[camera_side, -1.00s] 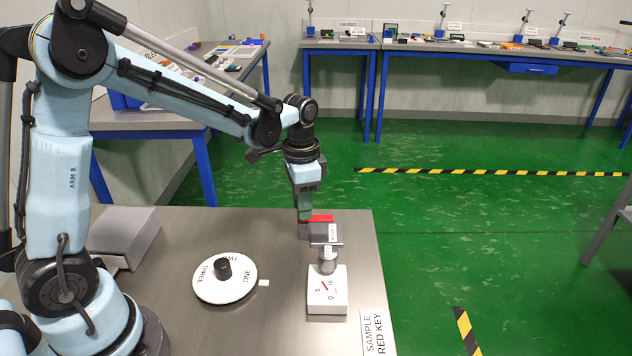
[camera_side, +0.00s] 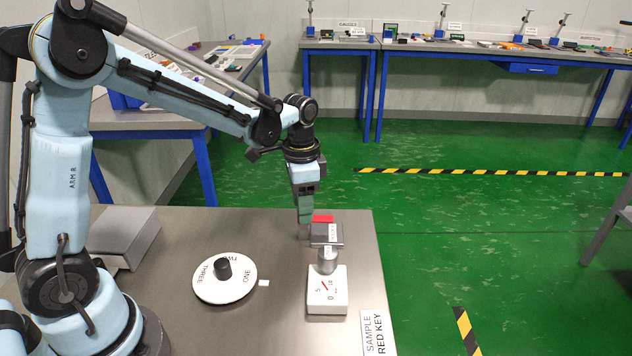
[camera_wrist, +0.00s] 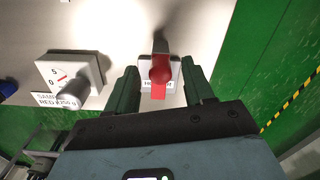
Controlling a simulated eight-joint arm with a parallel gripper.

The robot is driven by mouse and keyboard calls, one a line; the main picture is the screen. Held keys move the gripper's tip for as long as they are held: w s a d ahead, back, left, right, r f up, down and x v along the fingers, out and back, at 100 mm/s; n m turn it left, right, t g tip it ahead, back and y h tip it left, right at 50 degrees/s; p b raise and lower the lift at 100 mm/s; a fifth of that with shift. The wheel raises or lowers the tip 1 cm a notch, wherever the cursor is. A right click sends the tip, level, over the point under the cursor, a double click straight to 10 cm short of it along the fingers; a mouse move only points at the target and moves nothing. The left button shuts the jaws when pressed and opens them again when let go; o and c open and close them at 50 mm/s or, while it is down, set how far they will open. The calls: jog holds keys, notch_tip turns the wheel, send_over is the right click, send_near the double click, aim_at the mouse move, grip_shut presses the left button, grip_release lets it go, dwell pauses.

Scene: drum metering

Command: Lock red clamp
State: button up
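The red clamp's lever (camera_side: 323,218) sits on top of a grey block (camera_side: 318,237) with a small white label, near the right side of the steel bench. In the wrist view the red lever (camera_wrist: 160,75) lies between the two fingers, over a pale plate with partly covered lettering. My gripper (camera_wrist: 158,68) is open, one green-grey finger on each side of the lever, with gaps visible. In the side view my gripper (camera_side: 305,222) points down at the clamp's left and hides part of it. I cannot tell whether any finger touches it.
A white meter box (camera_side: 328,297) with a short red needle stands in front of the clamp. A white dial (camera_side: 215,286) marked ONE, TWO, THREE with a black knob is to the left. A "SAMPLE RED KEY" card (camera_side: 377,338) is at the bench's right edge. A grey box (camera_side: 122,232) stands back left.

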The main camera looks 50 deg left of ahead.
jog(key=shift+r, duration=0.1)
notch_tip(320, 180, up, 12)
dwell(0.6)
jog(key=s+d+f+n+t, duration=0.1)
jog(key=s+f+n+t, duration=0.1)
jog(key=s, duration=0.3)
jog(key=s+d+f+n+t, duration=0.1)
jog(key=s+f+n+t, duration=0.1)
jog(key=s+n+t, duration=0.2)
jog(key=shift+s+f+t, duration=0.3)
jog(key=shift+s+t, duration=0.2)
jog(key=shift+s, duration=0.65)
jog(key=shift+d, duration=0.1)
